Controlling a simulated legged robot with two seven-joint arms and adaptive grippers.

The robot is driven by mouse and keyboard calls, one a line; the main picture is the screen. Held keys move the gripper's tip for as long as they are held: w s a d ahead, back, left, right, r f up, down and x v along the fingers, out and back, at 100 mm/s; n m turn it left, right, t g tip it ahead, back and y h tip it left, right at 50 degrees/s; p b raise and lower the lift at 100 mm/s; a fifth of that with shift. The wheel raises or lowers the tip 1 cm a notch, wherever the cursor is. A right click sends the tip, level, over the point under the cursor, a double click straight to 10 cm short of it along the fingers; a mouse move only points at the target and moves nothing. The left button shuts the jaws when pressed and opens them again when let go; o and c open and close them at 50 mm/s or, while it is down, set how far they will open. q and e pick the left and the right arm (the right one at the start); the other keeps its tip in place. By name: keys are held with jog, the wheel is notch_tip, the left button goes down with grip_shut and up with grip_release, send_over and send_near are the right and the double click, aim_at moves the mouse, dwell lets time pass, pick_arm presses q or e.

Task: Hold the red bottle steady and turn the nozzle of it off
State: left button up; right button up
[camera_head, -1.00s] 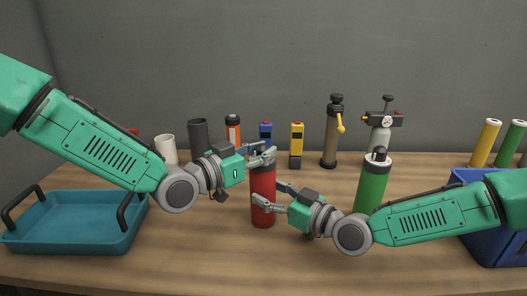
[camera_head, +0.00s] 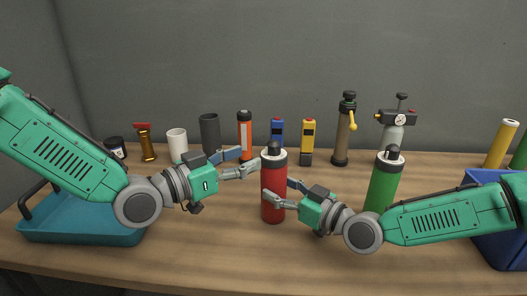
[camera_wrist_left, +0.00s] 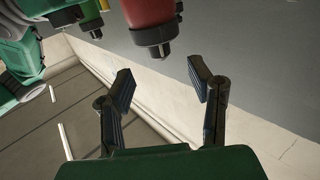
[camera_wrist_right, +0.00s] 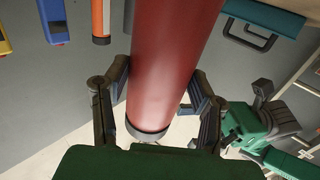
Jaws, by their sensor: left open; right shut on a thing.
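The red bottle (camera_head: 273,187) stands upright on the table in the middle of the head view. In the left wrist view the nozzle (camera_wrist_left: 159,50) lies beyond the spread fingers (camera_wrist_left: 164,82).
A green bottle (camera_head: 384,183) stands right of the red one. A blue tray (camera_head: 85,235) is at left and a blue bin (camera_head: 500,235) at right. Several cylinders and tools line the back, including a yellow device (camera_head: 308,142). The front middle of the table is clear.

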pick_arm(q)
jog(key=v, duration=0.3)
jog(key=shift+s+a, duration=0.2)
pick_arm(e)
jog(key=shift+f, duration=0.1)
jog(key=o, duration=1.5)
jog(key=shift+c, duration=0.2)
